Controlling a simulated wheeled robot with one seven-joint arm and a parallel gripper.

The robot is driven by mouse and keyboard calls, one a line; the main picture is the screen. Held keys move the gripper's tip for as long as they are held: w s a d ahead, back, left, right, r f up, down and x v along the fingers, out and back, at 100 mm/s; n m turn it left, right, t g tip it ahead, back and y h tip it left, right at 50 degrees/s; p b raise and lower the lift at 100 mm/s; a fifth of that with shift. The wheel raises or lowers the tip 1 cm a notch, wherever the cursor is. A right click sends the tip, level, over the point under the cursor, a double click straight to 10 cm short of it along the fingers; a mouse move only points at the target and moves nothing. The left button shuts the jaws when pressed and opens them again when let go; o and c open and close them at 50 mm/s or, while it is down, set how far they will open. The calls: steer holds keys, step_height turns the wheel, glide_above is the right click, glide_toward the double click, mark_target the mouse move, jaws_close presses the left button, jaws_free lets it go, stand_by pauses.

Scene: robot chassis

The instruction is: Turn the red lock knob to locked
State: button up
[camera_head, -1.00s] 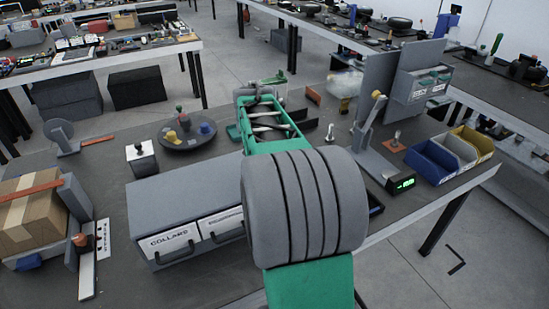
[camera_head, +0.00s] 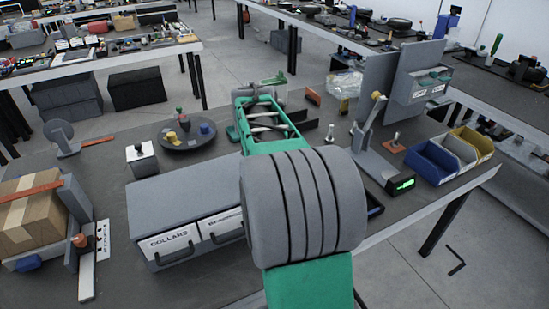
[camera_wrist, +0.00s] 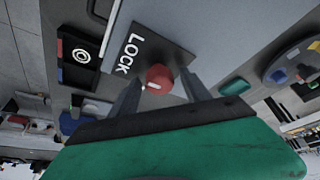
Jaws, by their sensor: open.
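The round red lock knob (camera_wrist: 159,79) sits on a black plate (camera_wrist: 146,47) with white LOCK lettering in the wrist view. A small white mark shows on the knob at its lower left. My gripper (camera_wrist: 160,80) is open, with one dark finger on the left of the knob and the other on the right. I cannot tell whether either finger touches it. In the head view my arm covers the spot, and the knob and fingertips are hidden.
A grey drawer cabinet (camera_head: 180,200) stands left of my arm. A round dark tray (camera_head: 187,137) holds small coloured pieces. A grey lever stand (camera_head: 367,140), a green-lit display (camera_head: 402,184) and blue and yellow bins (camera_head: 436,163) stand at the right.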

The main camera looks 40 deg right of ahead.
steer(key=shift+r, duration=0.1)
steer(key=v, duration=0.7)
steer(key=shift+a+r, duration=0.15)
steer(key=shift+r, duration=0.1)
steer(key=shift+s, duration=0.1)
steer(key=a+f+n, duration=0.1)
steer(key=a+n, duration=0.1)
steer(key=a, duration=0.3)
steer(key=s+a+f+n+y, duration=0.1)
steer(key=a+n, duration=0.1)
steer(key=a, duration=0.3)
steer(key=a+f+n+t, duration=0.1)
steer(key=a+n, duration=0.1)
steer(key=a, duration=0.3)
steer(key=shift+s+a+f+y, duration=0.2)
steer(key=shift+a+f+y, duration=0.05)
steer(key=shift+a+y, duration=0.15)
steer(key=s+a+f+n+y, duration=0.1)
steer(key=s+a+f+n, duration=0.2)
steer(key=a, duration=0.3)
steer(key=s+a+f+n+y, duration=0.1)
steer(key=s+a+f+n, duration=0.2)
steer(key=a, duration=0.4)
steer(key=shift+s+n+p, duration=0.3)
steer(key=shift+s+p, duration=0.05)
steer(key=shift+s, duration=0.3)
steer(key=shift+a+f, duration=0.1)
steer(key=shift+f, duration=0.05)
